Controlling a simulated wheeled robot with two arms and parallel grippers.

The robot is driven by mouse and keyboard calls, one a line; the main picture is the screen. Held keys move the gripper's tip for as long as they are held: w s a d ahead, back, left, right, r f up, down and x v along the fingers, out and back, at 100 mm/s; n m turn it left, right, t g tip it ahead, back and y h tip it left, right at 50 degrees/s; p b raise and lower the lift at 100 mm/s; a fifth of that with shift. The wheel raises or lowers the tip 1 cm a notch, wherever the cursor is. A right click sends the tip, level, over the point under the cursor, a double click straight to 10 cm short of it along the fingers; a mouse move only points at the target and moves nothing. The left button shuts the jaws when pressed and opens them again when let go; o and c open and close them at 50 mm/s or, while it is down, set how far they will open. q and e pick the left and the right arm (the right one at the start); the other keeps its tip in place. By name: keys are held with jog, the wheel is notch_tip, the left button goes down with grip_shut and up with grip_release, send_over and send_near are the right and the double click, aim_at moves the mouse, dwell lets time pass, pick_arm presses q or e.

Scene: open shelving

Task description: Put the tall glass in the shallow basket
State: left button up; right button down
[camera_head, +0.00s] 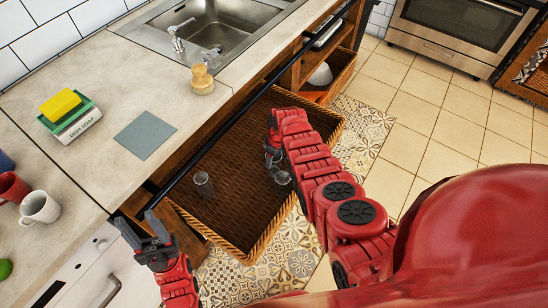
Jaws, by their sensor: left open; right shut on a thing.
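The shallow basket (255,237) is a wide brown wicker tray, pulled out below the counter. A clear glass (282,178) shows at my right gripper (273,157), over the right part of the basket. The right gripper is shut on this glass, and the arm partly hides the grip. Another clear glass (203,184) stands in the left part of the basket. I cannot tell from this view which glass is taller, or whether the held one touches the basket floor. My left gripper (146,230) is open and empty by the counter's front edge, left of the basket.
A dark rail (225,120) runs along the counter edge above the basket. The counter holds a soap box with a yellow sponge (62,106), a grey cloth (144,135), a wooden-topped brush (202,79) and mugs (40,207). The basket's middle is clear.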

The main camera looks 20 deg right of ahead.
jog(key=shift+c, duration=0.2)
grip_release()
notch_tip(320, 180, up, 12)
jog(key=s+p, duration=0.1)
jog(key=shift+d, duration=0.45)
jog(key=shift+s, duration=0.1)
dwell(0.5)
